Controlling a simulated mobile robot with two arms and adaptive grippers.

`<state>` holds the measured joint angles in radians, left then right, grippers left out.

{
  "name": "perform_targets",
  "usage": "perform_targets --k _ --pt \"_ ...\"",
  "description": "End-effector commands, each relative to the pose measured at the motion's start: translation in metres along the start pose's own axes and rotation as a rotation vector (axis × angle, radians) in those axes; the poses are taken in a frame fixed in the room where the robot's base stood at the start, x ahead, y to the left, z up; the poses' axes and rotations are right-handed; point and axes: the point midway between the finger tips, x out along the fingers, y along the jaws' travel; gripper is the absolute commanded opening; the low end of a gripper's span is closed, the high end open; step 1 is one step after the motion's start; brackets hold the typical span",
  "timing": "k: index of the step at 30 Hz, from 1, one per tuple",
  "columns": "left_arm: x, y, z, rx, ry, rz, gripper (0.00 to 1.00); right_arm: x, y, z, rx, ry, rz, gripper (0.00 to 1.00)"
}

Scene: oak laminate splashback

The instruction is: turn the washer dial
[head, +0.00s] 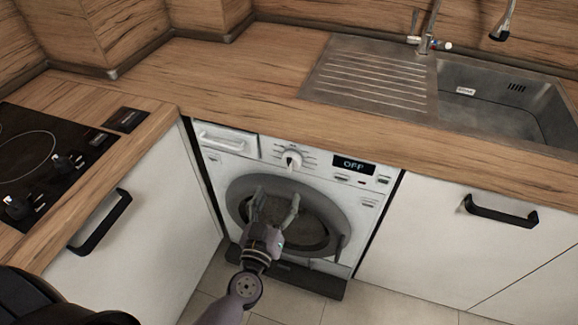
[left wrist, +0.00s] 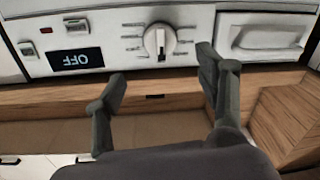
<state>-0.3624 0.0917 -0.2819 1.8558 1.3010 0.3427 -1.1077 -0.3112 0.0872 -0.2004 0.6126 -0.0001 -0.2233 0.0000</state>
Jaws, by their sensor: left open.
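The washer (head: 330,165) is a white front-loader built in under the wooden counter. Its dial (head: 291,159) is a white round knob with a raised grip, at the upper middle of the front panel. The display (head: 353,165) to its right reads OFF. My left gripper (head: 274,200) is open and empty, in front of the round door and below the dial. In the left wrist view, upside down, the dial (left wrist: 160,41) shows beyond the two spread fingers (left wrist: 163,85), apart from them. My right gripper is not in view.
The detergent drawer (head: 222,139) is left of the dial. The counter edge (head: 300,122) overhangs above the panel. Cabinets with black handles (head: 501,211) flank the washer. A hob (head: 40,160) is at left, a sink (head: 490,105) at right.

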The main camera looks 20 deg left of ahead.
Motion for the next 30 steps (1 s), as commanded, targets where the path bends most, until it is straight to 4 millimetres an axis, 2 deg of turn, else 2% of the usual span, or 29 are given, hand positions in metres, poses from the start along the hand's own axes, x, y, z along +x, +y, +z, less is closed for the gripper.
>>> perform_targets --k 1,9,15,21,28,30 --pt "0.013 0.000 -0.001 -0.002 0.004 -0.001 0.65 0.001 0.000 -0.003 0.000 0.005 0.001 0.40" --pt "0.070 0.001 0.001 -0.002 0.002 0.001 0.65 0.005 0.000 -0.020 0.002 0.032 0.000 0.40" --pt "0.099 0.000 0.001 -0.001 0.000 0.001 0.65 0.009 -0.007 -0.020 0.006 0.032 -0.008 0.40" --pt "0.110 0.001 0.001 -0.001 -0.001 0.001 0.65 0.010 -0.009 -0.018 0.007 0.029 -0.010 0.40" --pt "0.110 0.000 0.001 -0.001 -0.001 0.001 0.65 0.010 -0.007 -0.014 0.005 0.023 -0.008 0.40" --pt "0.110 0.000 0.001 -0.001 -0.001 0.001 0.61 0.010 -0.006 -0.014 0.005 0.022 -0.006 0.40"
